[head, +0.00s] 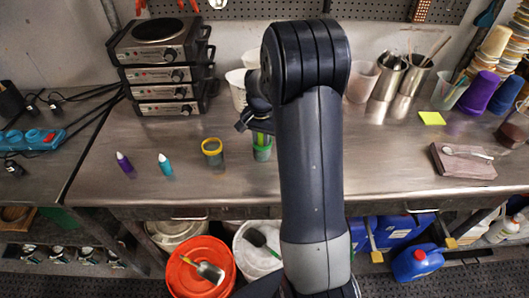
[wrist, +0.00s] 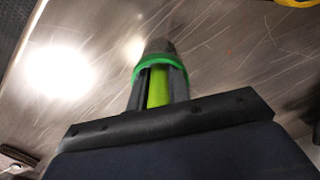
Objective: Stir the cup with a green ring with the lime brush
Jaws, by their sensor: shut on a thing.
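The cup with a green ring (head: 262,155) stands upright on the metal bench, left of my arm in the head view. In the wrist view its green ring (wrist: 152,63) shows just past my fingertips. The lime brush (wrist: 158,90) is held between the two dark fingers of my gripper (wrist: 160,82). Its lime handle points into the cup's mouth in the picture, and its lower end is hidden, so I cannot tell how deep it sits. In the head view my gripper (head: 258,128) is right above the cup, partly hidden by my arm.
A cup with a yellow ring (head: 212,152) stands just left. A teal bottle (head: 165,165) and a purple bottle (head: 124,162) stand farther left. Stacked hotplates (head: 160,65) are at the back left. The bench front is clear.

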